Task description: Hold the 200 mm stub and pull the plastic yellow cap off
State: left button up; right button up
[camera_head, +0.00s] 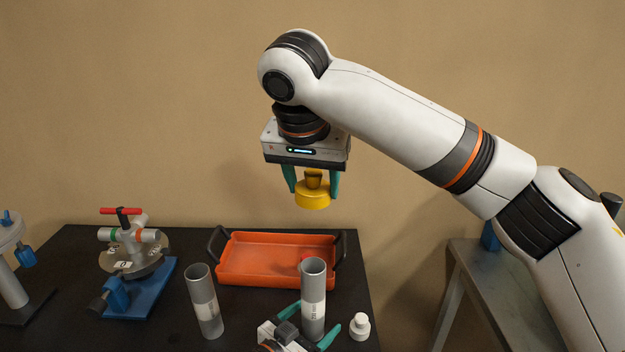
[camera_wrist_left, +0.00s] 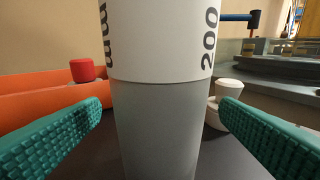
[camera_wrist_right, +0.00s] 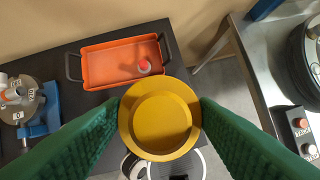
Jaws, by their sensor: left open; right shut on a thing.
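The 200 mm stub (camera_head: 313,296) is a grey open-topped tube with a white label band, upright on the black table; its label reads 200 in the left wrist view (camera_wrist_left: 155,125). My left gripper (camera_head: 316,320) is open, its teal fingers on either side of the stub's lower part, with gaps beside it in the left wrist view. My right gripper (camera_head: 313,185) is shut on the yellow cap (camera_head: 313,198), holding it high above the stub and clear of it. The cap's round face fills the middle of the right wrist view (camera_wrist_right: 160,122).
A second grey tube (camera_head: 205,305) stands left of the stub. An orange tray (camera_head: 260,278) with a red-topped item lies behind. A small white item (camera_head: 360,326) stands right of the stub. A blue-based fixture (camera_head: 140,290) is at left; a grey bench (camera_head: 480,270) is at right.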

pick_arm(q)
jog(key=p+v, duration=0.1)
jog(key=v, duration=0.7)
jog(key=shift+s+a+p, duration=0.2)
jog(key=shift+s+p, duration=0.05)
jog(key=shift+p, duration=0.15)
pick_arm(e)
notch_tip(320, 180, up, 2)
jog(key=shift+r, duration=0.1)
